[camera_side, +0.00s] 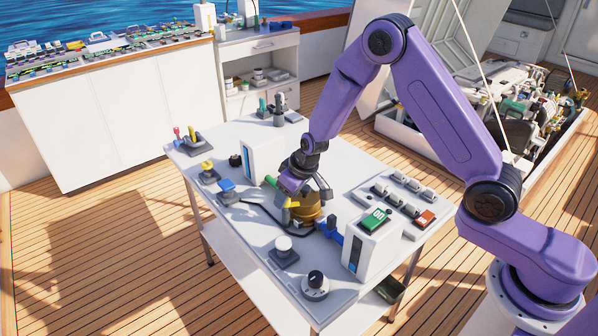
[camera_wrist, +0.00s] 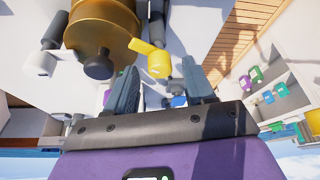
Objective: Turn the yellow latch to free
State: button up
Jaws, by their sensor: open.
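The yellow latch (camera_wrist: 157,62) sticks out from the side of a round brass drum (camera_wrist: 98,22) in the wrist view. In the side view the brass drum (camera_side: 309,209) stands on the grey table, and the yellow latch (camera_side: 291,203) shows partly under my gripper (camera_side: 306,196). In the wrist view my gripper (camera_wrist: 160,75) is open, with one finger on each side of the latch's end. I cannot tell whether either finger touches it.
A white box with a green switch (camera_side: 376,220) stands right of the drum, and another white box (camera_side: 262,158) stands behind it. A blue handle (camera_side: 331,232), a white-topped button (camera_side: 284,248) and a black knob (camera_side: 316,281) sit in front.

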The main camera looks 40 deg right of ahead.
jog(key=v, duration=1.6)
jog(key=shift+s+r, duration=0.2)
jog(key=shift+s, duration=0.05)
jog(key=shift+w, duration=0.1)
jog(key=w+a+n+g+h, duration=0.1)
jog(key=w+a+n+g, duration=0.1)
jog(key=w+n+g, duration=0.35)
jog(key=shift+n+t, duration=0.85)
jog(key=f, duration=0.5)
jog(key=w+f, duration=0.1)
jog(key=f, duration=1)
jog(key=shift+w+f, duration=0.2)
grip_shut()
